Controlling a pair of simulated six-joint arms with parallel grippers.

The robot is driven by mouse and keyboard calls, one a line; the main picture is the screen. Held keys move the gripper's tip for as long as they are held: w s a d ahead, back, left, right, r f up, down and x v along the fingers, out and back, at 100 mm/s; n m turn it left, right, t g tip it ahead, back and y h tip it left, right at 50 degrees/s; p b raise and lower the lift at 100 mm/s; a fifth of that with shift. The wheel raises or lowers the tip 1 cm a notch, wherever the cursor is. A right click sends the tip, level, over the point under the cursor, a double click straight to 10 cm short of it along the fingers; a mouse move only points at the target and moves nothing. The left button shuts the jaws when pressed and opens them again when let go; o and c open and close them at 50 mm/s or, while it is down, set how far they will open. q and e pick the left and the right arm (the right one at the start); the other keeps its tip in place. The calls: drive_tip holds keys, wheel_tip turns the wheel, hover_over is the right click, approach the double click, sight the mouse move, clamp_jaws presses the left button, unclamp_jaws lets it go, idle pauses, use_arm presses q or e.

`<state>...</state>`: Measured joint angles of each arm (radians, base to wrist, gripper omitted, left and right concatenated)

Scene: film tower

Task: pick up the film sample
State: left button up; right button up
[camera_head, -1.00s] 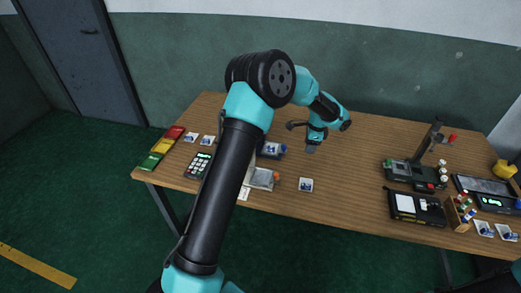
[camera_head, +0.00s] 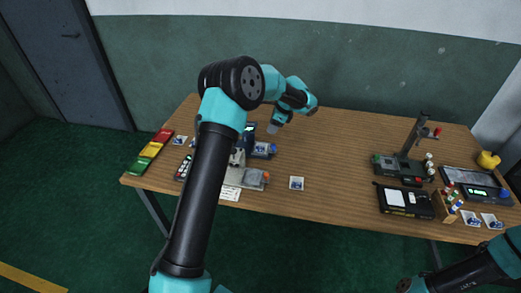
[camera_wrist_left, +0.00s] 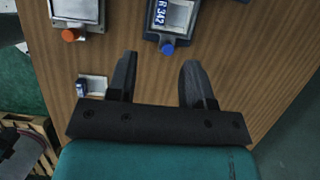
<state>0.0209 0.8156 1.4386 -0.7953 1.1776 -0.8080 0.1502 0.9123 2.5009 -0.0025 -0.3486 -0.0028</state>
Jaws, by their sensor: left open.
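Small white square packets with blue marks could be film samples; I cannot tell which one is meant. One packet (camera_head: 297,183) lies alone near the table's front middle, and it also shows in the left wrist view (camera_wrist_left: 92,86). Another packet (camera_head: 180,140) lies at the left, and two packets (camera_head: 480,220) lie at the right end. My left gripper (camera_head: 272,128) is above the back middle of the table. In the left wrist view its two fingers (camera_wrist_left: 159,62) are apart with only bare wood between them. My right gripper is out of view.
A blue device (camera_head: 262,150) and a grey device with an orange knob (camera_head: 250,178) stand left of the middle packet. Coloured blocks (camera_head: 151,151) line the left edge. A black case (camera_head: 403,200) and a stand (camera_head: 400,168) are at right. The table's back middle is clear.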

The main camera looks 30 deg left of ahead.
use_arm(q)
hover_over(261, 148)
drive_tip(key=d, duration=0.2)
drive_tip(key=f, duration=0.7)
drive_tip(key=shift+w+a+f, duration=0.1)
drive_tip(key=shift+w+f, duration=0.2)
drive_tip(key=shift+w, duration=0.1)
drive_tip(key=shift+a+f, duration=0.1)
drive_tip(key=shift+f, duration=0.1)
drive_tip(key=shift+d+x, duration=0.15)
drive_tip(key=shift+x, duration=1.15)
drive_tip(key=shift+d+x, duration=0.1)
drive_tip(key=shift+x, duration=1.2)
drive_tip(key=shift+w+f, duration=0.1)
drive_tip(key=shift+w, duration=0.05)
clamp_jaws()
